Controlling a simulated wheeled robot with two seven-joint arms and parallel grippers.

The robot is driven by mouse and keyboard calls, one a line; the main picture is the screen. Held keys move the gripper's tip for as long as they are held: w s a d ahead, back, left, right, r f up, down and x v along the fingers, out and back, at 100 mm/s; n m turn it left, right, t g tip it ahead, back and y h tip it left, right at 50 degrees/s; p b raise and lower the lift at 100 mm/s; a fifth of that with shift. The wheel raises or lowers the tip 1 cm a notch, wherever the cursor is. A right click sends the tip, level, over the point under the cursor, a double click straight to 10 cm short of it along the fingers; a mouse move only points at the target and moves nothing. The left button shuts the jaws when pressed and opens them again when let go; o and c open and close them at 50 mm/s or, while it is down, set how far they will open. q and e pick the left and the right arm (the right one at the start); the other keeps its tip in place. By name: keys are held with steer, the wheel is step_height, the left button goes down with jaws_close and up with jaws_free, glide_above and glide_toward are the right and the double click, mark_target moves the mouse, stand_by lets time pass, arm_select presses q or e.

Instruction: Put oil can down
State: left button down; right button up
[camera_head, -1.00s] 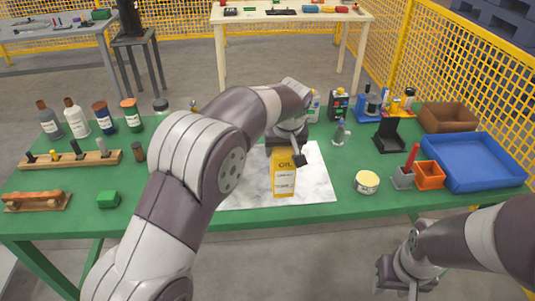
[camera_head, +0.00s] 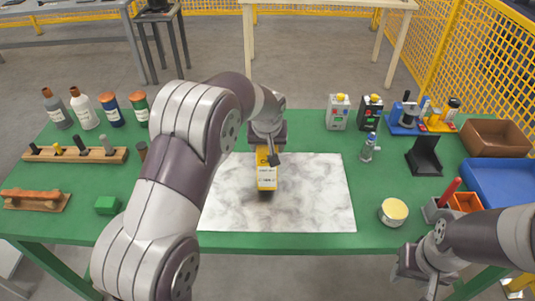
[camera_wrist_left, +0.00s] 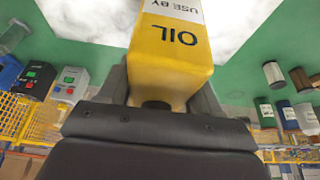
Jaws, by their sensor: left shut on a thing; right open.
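The yellow oil can (camera_head: 266,177) with a white label is over the white marbled mat (camera_head: 315,195) in the head view. My left gripper (camera_head: 267,150) is shut on its upper end from above. The can looks upright; I cannot tell whether its base touches the mat. In the left wrist view the can (camera_wrist_left: 172,60) shows the word OIL between the fingers. My right gripper (camera_head: 425,275) is open and empty off the table's front edge at the right.
A green table (camera_head: 390,175) carries everything. Several bottles (camera_head: 87,112) and a wooden rack (camera_head: 80,155) stand at left. A round tin (camera_head: 393,212), a black stand (camera_head: 424,157) and a blue tray (camera_head: 500,182) are at right. The mat around the can is clear.

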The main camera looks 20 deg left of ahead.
arm_select(q)
steer(key=shift+f, duration=1.9)
steer(key=shift+c, duration=1)
jaws_free()
steer(key=shift+s+f, duration=0.1)
steer(key=shift+f, duration=0.05)
steer(key=v, duration=1.1)
steer(key=shift+s+r, duration=0.25)
steer(key=shift+r, duration=0.1)
steer(key=s+f+m+g, duration=0.1)
steer(key=s+f, duration=0.1)
steer(key=s, duration=0.5)
steer(key=s+f+m+g, duration=0.1)
steer(key=s+f, duration=0.2)
steer(key=s, duration=0.4)
steer(key=s+f+m+h, duration=0.1)
steer(key=s+f, duration=0.1)
steer(key=s, duration=0.5)
steer(key=shift+s+a+f+g, duration=0.25)
steer(key=shift+f+g, duration=0.05)
steer(key=shift+g, duration=0.1)
